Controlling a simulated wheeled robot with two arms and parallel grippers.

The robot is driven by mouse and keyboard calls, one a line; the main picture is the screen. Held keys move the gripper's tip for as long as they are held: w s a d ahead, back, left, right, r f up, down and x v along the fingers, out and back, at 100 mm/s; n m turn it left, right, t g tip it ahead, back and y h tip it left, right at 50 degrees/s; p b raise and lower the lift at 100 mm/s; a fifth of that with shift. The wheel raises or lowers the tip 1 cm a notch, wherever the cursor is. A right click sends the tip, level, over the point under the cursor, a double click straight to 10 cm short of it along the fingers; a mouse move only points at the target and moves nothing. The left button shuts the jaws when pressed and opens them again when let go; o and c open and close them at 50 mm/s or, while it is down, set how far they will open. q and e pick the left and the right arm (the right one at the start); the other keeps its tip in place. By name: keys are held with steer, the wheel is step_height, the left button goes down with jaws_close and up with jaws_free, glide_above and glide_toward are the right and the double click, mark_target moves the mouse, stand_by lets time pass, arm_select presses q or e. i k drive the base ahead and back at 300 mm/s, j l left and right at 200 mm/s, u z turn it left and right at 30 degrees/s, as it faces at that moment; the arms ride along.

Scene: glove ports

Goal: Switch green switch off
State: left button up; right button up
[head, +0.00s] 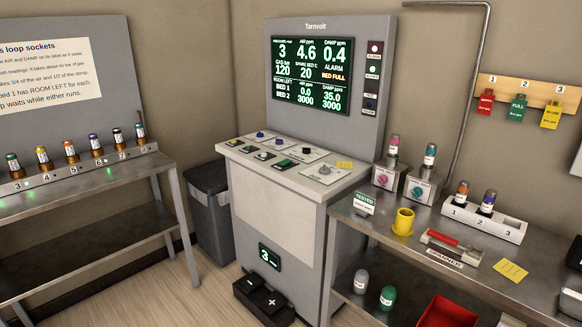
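A grey console (300,200) stands in the middle of the head view, with several small controls on its sloped top. A green switch (285,164) sits on a white plate near the front edge of that top. Another small green control (249,149) is farther left in the same row, with a dark one (263,155) between them. They are too small to tell which way any is set. Neither of my grippers is in view.
A lit screen (310,75) rises at the back. Benches flank the console; the right one bears a yellow cup (403,222). A dark bin (210,212) stands left.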

mark_target(284, 162)
steer(key=i+z, duration=0.2)
steer(key=i, duration=1.3)
